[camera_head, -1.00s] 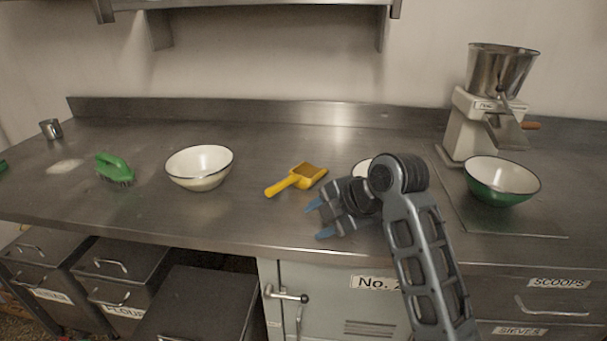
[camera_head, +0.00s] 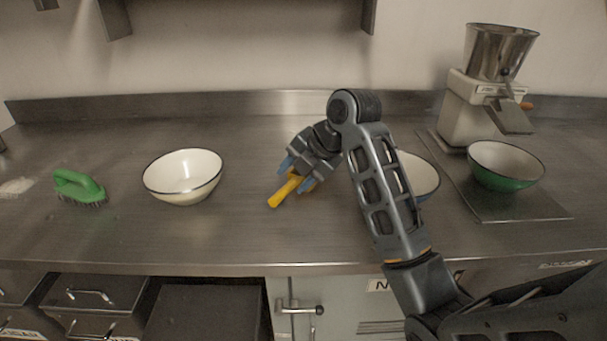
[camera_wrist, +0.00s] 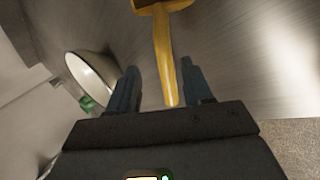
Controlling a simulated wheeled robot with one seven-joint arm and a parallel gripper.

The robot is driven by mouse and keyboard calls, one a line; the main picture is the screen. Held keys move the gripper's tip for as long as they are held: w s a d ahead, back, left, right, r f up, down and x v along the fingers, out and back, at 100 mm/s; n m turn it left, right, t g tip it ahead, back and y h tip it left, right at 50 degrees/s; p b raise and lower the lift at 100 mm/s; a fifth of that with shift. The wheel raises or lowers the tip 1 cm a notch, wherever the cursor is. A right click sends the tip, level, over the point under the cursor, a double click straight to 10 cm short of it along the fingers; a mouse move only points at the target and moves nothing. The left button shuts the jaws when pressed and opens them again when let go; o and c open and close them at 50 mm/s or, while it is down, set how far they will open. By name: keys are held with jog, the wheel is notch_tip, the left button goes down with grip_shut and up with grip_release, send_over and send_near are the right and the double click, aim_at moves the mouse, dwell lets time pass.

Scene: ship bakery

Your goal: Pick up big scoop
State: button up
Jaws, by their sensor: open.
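The big scoop is yellow and lies on the steel counter. In the head view only its handle (camera_head: 283,193) shows clearly; its bowl is hidden behind my gripper (camera_head: 298,176). In the wrist view the scoop's handle (camera_wrist: 163,62) points down toward my gripper (camera_wrist: 158,82), and part of its bowl shows at the top edge. The handle's end lies between the two blue fingers, closer to the right one. The fingers are open and apart, with nothing clamped. I cannot tell how high they are above the counter.
A white bowl (camera_head: 184,176) stands left of the scoop, and a green brush (camera_head: 79,187) farther left. Another white bowl (camera_head: 424,177) is partly behind my arm. A green bowl (camera_head: 505,166) and a mill (camera_head: 484,92) stand at right. The counter (camera_head: 240,230) in front is clear.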

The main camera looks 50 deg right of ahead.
aim_at(291, 185)
jog(key=x, duration=0.4)
jog(key=shift+d+f+p, duration=0.15)
jog(key=shift+f+p, duration=0.25)
jog(key=shift+f, duration=0.15)
jog(key=shift+c, duration=0.4)
grip_shut()
